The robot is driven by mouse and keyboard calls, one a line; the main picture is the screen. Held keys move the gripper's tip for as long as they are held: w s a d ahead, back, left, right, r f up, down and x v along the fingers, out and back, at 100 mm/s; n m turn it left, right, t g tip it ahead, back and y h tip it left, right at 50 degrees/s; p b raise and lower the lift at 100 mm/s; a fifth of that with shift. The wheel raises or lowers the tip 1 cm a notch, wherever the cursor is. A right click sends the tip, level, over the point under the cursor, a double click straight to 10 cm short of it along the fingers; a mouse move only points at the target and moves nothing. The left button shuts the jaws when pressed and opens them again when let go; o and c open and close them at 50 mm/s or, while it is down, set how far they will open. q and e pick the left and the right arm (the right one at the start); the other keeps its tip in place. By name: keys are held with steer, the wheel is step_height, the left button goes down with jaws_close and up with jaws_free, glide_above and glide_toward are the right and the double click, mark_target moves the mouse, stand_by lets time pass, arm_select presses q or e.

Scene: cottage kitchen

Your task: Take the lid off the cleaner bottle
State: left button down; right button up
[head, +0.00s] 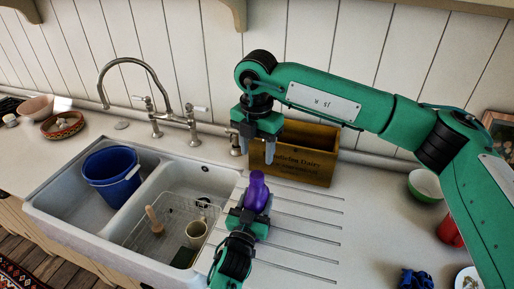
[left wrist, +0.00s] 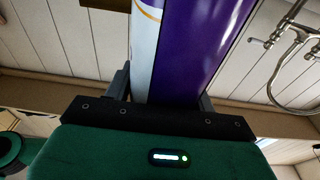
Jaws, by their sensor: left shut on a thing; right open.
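The cleaner bottle (head: 256,198) is purple and stands upright on the ribbed drainboard right of the sink. Its purple top (head: 257,177) looks the same colour, so I cannot tell lid from body clearly. My left gripper (head: 247,214) is shut on the bottle's lower body. In the left wrist view the bottle (left wrist: 200,45), purple with a pale label, sits between the fingers (left wrist: 165,95); its top is out of that view. My right gripper (head: 256,154) is open and empty, pointing down above the bottle's top, apart from it.
A wooden crate (head: 305,158) stands close behind the bottle. The double sink (head: 150,190) at left holds a blue bucket (head: 112,178) and a wire rack (head: 165,225) with a mug (head: 197,232). A green bowl (head: 424,187) and red cup (head: 449,232) are at right. The drainboard right of the bottle is clear.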

mark_target(257, 175)
steer(key=m, duration=0.6)
steer(key=shift+f, duration=4)
steer(key=shift+c, duration=0.4)
